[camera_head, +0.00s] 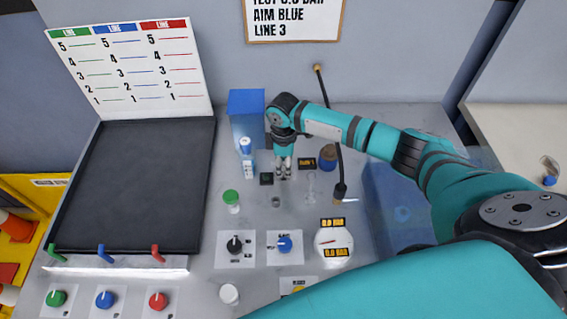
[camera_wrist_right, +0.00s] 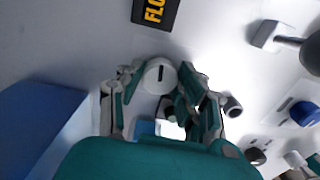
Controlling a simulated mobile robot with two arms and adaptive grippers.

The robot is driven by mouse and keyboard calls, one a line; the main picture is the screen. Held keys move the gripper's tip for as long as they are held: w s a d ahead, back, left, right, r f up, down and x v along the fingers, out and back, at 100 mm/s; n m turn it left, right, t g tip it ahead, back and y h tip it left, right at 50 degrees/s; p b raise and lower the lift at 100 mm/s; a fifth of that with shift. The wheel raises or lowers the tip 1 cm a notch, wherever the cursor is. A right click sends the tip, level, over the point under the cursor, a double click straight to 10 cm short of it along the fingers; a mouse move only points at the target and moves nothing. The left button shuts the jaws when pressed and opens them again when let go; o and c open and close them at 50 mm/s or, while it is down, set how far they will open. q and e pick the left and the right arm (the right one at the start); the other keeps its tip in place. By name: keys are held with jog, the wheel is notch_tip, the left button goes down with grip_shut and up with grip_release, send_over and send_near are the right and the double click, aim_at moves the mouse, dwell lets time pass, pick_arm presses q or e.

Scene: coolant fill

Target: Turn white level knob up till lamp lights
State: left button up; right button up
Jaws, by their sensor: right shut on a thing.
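A white round knob (camera_wrist_right: 159,76) with a dark mark line sits between the fingertips of my right gripper (camera_wrist_right: 157,82) in the right wrist view. The gripper is shut on it. In the head view my right gripper (camera_head: 283,171) points down at the panel and hides the knob. A small dark square piece (camera_head: 266,178) lies just left of the gripper; I cannot tell if it is the lamp, and no lit lamp shows. My left gripper is not in view.
A blue tank (camera_head: 246,108) stands behind and left of the gripper. A black label (camera_head: 306,163) lies to its right. Black (camera_head: 235,245) and blue (camera_head: 285,243) knobs and a round gauge (camera_head: 333,242) are nearer. A dark board (camera_head: 135,185) fills the left.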

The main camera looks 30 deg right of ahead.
jog(key=o, duration=1.1)
jog(key=shift+o, duration=0.2)
notch_tip(320, 180, up, 12)
